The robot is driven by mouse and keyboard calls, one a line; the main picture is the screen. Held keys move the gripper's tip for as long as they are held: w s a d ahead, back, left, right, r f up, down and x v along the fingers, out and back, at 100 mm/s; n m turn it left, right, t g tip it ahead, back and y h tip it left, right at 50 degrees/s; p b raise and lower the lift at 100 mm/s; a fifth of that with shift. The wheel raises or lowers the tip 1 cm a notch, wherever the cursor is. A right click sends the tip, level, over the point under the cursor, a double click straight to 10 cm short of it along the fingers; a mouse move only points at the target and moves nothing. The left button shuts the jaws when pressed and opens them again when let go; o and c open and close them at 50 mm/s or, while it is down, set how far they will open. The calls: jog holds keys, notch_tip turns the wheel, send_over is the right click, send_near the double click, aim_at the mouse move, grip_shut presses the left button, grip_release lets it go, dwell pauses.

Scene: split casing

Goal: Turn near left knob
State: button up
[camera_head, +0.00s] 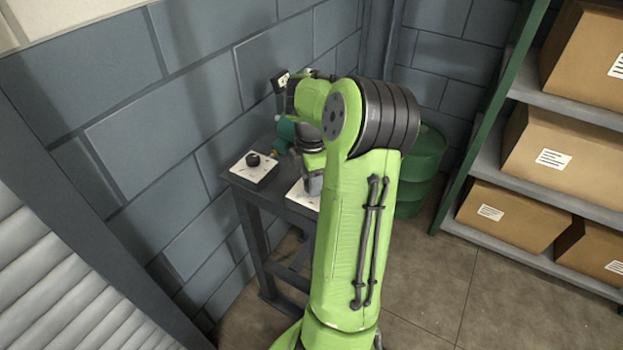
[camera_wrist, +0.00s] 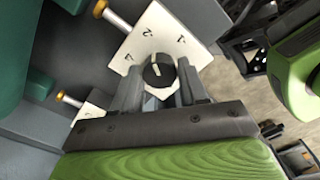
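A black round knob (camera_wrist: 158,71) with a pale pointer mark sits on a white plate (camera_wrist: 150,35) marked with numbers, 1, 2 and 4 among them. My gripper (camera_wrist: 159,68) has one finger on each side of this knob in the wrist view. Small gaps seem to show between fingers and knob, so it looks open; contact is not clear. In the head view my gripper (camera_head: 313,182) points down over a white plate (camera_head: 302,196), whose knob my arm hides. Another black knob (camera_head: 254,159) stands on a separate white plate (camera_head: 247,173) to the left.
The plates lie on a dark table (camera_head: 243,190) against a grey block wall. Teal equipment (camera_head: 287,130) stands behind them. Two brass-tipped pegs (camera_wrist: 100,10) show left of the fingers in the wrist view. A green barrel (camera_head: 422,165) and shelves with boxes (camera_head: 515,214) are at right.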

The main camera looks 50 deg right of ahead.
jog(key=c, duration=0.6)
jog(key=shift+m, duration=0.4)
jog(key=m+p, duration=0.2)
jog(key=m, duration=0.2)
jog(key=shift+r+m, duration=0.1)
jog(key=shift+m, duration=0.3)
jog(key=m+p, duration=0.1)
jog(key=m, duration=0.4)
jog(key=shift+p, duration=0.3)
jog(key=m+p, duration=0.1)
jog(key=m, duration=0.5)
jog(key=shift+m, duration=0.4)
jog(key=m+p, duration=0.1)
jog(key=m, duration=0.5)
jog(key=shift+m, duration=0.3)
